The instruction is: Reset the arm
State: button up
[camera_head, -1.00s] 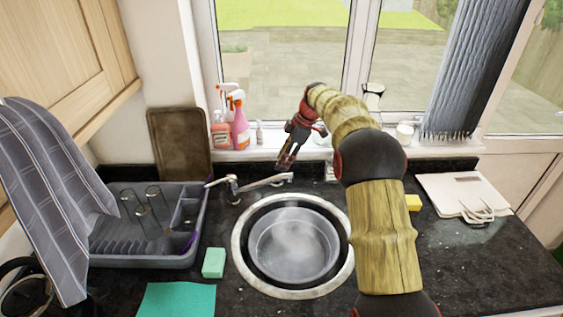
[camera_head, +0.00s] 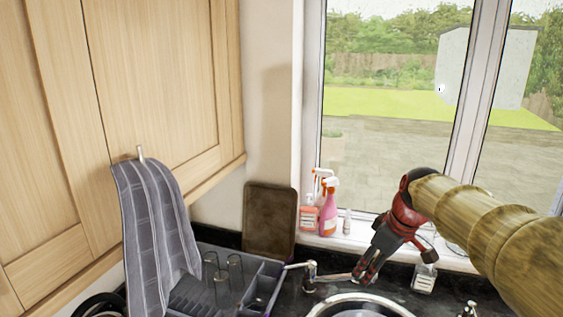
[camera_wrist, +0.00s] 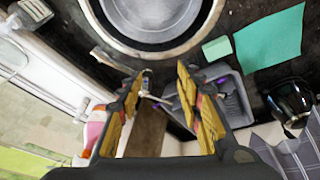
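My gripper (camera_head: 366,272) hangs at the end of the wooden-looking arm, above the worktop by the tap (camera_head: 311,277) and the round sink (camera_head: 345,302). In the wrist view its two yellow-padded fingers (camera_wrist: 160,80) stand apart with nothing held between them. The sink also shows at the top of the wrist view (camera_wrist: 152,44). In the head view the sink is mostly cut off by the bottom edge.
Pink spray bottles (camera_head: 328,212) stand on the window sill. A brown board (camera_head: 268,220) leans on the wall. A dish rack (camera_head: 262,291) with glasses sits left of the sink. A striped towel (camera_head: 158,235) hangs from the cupboard (camera_head: 160,80). A small bottle (camera_head: 424,278) stands right of my gripper.

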jog(key=s+a+f+m+t+h, duration=0.1)
jog(key=s+m, duration=0.3)
jog(key=s, duration=0.9)
jog(key=s+a+f+m+t, duration=0.1)
jog(key=s+f+m, duration=0.3)
jog(key=s, duration=0.9)
jog(key=shift+s+a+h, duration=0.35)
jog(key=shift+s+h, duration=0.05)
